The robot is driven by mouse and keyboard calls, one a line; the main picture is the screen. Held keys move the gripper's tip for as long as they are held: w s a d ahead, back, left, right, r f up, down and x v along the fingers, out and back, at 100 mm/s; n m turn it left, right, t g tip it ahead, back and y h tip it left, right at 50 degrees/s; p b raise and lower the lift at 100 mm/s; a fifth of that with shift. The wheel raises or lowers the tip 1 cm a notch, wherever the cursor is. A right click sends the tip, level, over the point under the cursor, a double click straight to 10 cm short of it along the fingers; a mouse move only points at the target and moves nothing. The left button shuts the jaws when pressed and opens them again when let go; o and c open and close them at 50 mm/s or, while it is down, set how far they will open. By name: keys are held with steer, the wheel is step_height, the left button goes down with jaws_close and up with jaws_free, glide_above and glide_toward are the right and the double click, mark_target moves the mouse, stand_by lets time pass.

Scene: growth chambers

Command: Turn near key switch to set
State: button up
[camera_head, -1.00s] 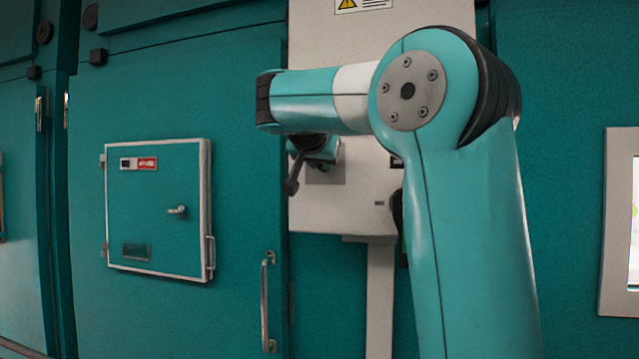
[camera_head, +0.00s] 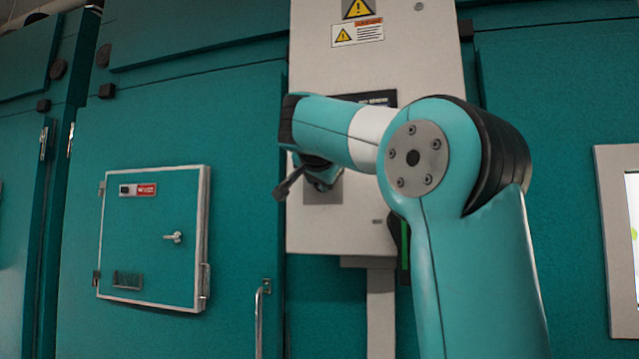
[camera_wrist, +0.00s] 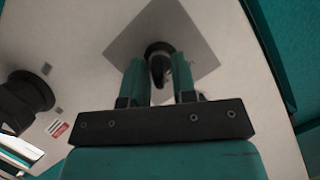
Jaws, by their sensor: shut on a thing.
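The key switch (camera_wrist: 158,52) is a dark round knob on a grey square plate (camera_wrist: 196,30) in the wrist view. My gripper (camera_wrist: 160,70) is shut on it, with a teal finger on each side. In the head view my arm hides the switch and most of the gripper. Part of the grey plate (camera_head: 325,192) shows below my arm there, on the pale control box (camera_head: 345,225). The knob's exact angle is hard to read.
A second, larger dark knob (camera_wrist: 28,100) sits to the left on the same box. A teal hatch (camera_head: 150,240) with a small latch is to the left. A screen panel (camera_head: 615,240) is at the right edge. Warning labels (camera_head: 357,33) are above.

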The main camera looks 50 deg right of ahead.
steer(key=o, duration=0.6)
steer(key=shift+s, duration=0.1)
steer(key=shift+a+r, duration=0.1)
steer(key=shift+s+a+r, duration=0.1)
steer(key=shift+s+a, duration=0.05)
steer(key=shift+a, duration=0.15)
steer(key=p+v, duration=0.9)
steer(key=v, duration=0.7)
steer(key=shift+s+a+r, duration=0.15)
steer(key=shift+r, duration=0.05)
steer(key=shift+f, duration=0.1)
